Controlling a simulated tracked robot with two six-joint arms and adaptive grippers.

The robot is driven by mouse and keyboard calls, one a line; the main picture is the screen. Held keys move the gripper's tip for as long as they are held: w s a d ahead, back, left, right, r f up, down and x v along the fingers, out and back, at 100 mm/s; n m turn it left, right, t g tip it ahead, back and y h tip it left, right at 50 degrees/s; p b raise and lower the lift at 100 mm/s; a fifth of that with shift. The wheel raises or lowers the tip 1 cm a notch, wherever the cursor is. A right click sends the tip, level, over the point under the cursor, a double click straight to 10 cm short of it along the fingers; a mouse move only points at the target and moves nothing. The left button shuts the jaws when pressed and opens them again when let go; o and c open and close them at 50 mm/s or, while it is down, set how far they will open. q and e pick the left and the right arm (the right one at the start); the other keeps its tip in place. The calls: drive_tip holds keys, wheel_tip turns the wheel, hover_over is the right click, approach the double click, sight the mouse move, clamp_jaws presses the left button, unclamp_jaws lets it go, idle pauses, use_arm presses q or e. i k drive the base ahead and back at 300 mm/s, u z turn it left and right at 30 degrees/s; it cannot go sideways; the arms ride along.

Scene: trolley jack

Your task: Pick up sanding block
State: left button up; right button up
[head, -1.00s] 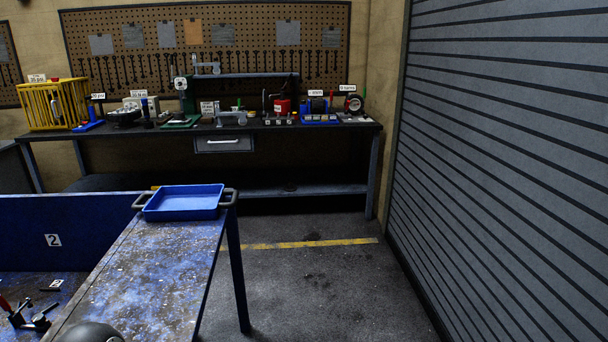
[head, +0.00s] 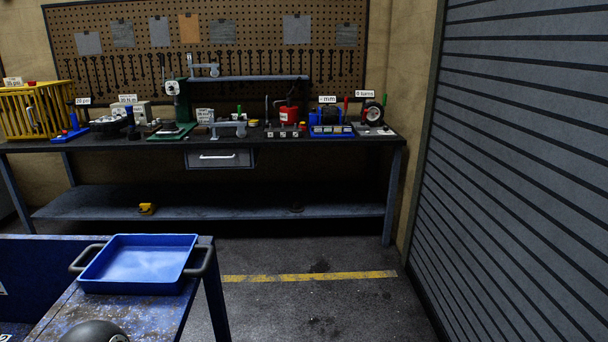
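I cannot make out a sanding block for certain. A small yellow thing with dark parts (head: 147,208) lies on the lower shelf of the far workbench, left of its middle; it is too small to name. A small dark thing (head: 296,207) lies on the same shelf further right, also unclear. Neither of my grippers is in view.
A blue tray with dark handles (head: 140,262) stands empty on the worn blue table (head: 60,318) at the near left. The far workbench (head: 290,148) carries several tools and fixtures. Grey floor (head: 300,310) lies open between the table and the shutter (head: 530,170).

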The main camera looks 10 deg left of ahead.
sight(198, 130)
drive_tip(key=i, duration=4.9)
drive_tip(key=z, duration=2.75)
drive_tip(key=k, duration=1.25)
drive_tip(key=u, duration=0.05)
